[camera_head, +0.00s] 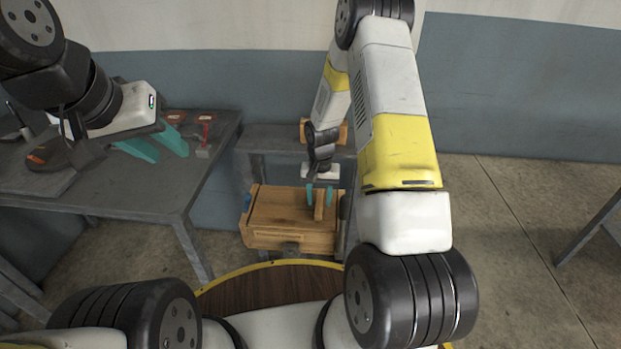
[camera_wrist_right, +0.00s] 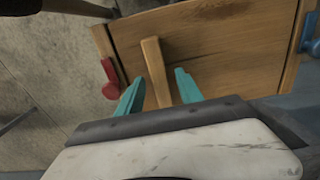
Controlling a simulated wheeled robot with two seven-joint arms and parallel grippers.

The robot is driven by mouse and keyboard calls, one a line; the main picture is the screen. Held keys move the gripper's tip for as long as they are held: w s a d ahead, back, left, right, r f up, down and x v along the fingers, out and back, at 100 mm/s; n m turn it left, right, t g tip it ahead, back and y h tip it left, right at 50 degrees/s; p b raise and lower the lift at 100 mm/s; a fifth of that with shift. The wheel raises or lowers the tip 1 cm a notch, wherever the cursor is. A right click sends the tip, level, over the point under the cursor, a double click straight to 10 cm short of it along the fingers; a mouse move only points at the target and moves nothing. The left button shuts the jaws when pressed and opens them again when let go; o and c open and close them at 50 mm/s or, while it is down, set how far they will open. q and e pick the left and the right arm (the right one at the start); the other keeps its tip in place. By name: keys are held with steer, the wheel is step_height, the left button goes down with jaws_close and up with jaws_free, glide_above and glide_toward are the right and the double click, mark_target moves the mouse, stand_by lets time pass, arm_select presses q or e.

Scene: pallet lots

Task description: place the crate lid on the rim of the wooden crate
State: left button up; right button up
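The wooden crate (camera_head: 290,241) stands below the far bench in the head view. The crate lid (camera_head: 280,206), a flat brown board with an upright wooden handle bar (camera_wrist_right: 156,70), lies over the crate's top, between its raised side edges. I cannot tell whether it sits fully on the rim. My right gripper (camera_head: 319,192) is above the lid; in the right wrist view its teal fingers (camera_wrist_right: 160,90) are open, one on each side of the handle, with visible gaps. My left gripper (camera_head: 160,146) is open and empty above the left table.
The grey left table (camera_head: 150,188) holds red-topped items (camera_head: 204,132) and a dark tool. A grey bench (camera_head: 265,138) with a wooden piece stands behind the crate. A red latch-like part (camera_wrist_right: 110,82) and a blue one (camera_wrist_right: 312,46) flank the lid.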

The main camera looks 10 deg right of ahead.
step_height(320, 180, up, 21)
steer(key=s+t, duration=0.1)
steer(key=s, duration=0.1)
steer(key=s+a+r+n+t+y, duration=0.2)
steer(key=s+r+t, duration=0.3)
steer(key=s+r, duration=1.3)
steer(key=s+n, duration=0.1)
steer(key=s, duration=0.3)
steer(key=shift+s+r+n, duration=0.15)
steer(key=shift+r+n, duration=0.15)
steer(key=shift+n, duration=0.1)
